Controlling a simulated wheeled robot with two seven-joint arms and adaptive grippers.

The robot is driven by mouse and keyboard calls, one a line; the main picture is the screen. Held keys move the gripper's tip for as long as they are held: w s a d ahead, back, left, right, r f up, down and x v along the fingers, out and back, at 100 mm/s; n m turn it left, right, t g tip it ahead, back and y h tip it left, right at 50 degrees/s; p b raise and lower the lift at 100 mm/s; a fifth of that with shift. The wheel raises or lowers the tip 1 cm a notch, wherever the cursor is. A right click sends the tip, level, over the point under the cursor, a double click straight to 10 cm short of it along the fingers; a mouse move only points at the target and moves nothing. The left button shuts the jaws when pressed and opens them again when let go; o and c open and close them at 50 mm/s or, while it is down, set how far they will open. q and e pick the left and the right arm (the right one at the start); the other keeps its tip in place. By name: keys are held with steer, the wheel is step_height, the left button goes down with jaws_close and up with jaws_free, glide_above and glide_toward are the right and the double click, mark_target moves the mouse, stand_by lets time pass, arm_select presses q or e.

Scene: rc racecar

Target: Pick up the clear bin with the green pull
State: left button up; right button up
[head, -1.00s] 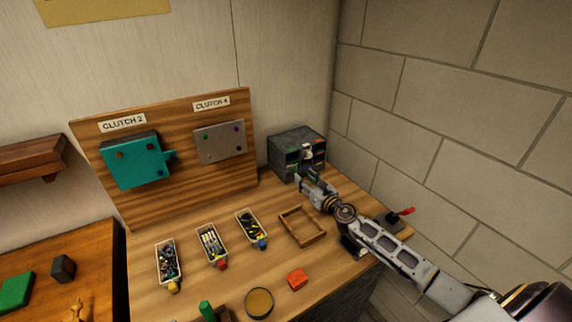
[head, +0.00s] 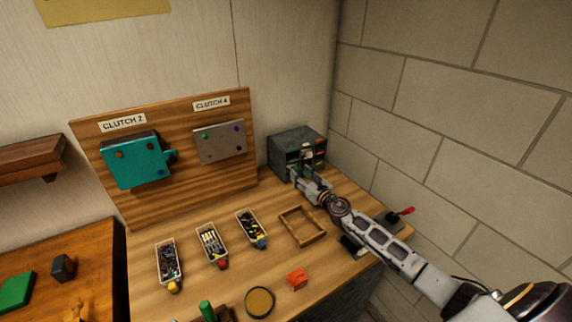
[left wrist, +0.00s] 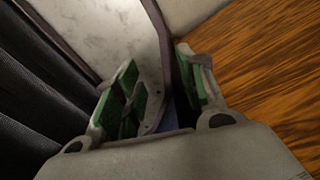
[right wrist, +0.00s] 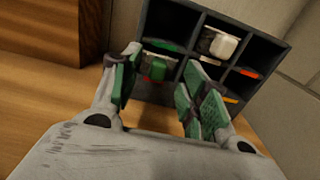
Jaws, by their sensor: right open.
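A dark cabinet (head: 283,143) with open compartments stands at the back right of the bench; it also shows in the right wrist view (right wrist: 190,14). A small bin with a green front (right wrist: 155,67) is at its lower left compartment; its body is mostly hidden. Another green edge (right wrist: 163,45) shows just above it. My right gripper (right wrist: 160,68) is open, its fingertips on either side of the green-fronted bin; I cannot tell whether they touch it. In the head view this gripper (head: 300,174) is at the cabinet front. My left gripper (left wrist: 160,75) is open, seen only in its wrist view.
A pale block-like piece (right wrist: 220,43) sticks out of an upper compartment. Bins with yellow (head: 168,262), red (head: 212,243) and blue (head: 251,228) pulls lie on the bench. The stone wall is close at right.

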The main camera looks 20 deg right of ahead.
mark_target(296, 170)
steer(key=shift+w+a, duration=0.15)
steer(key=shift+w, duration=0.65)
steer(key=shift+w+a, duration=0.1)
steer(key=shift+w, duration=0.65)
jaws_close()
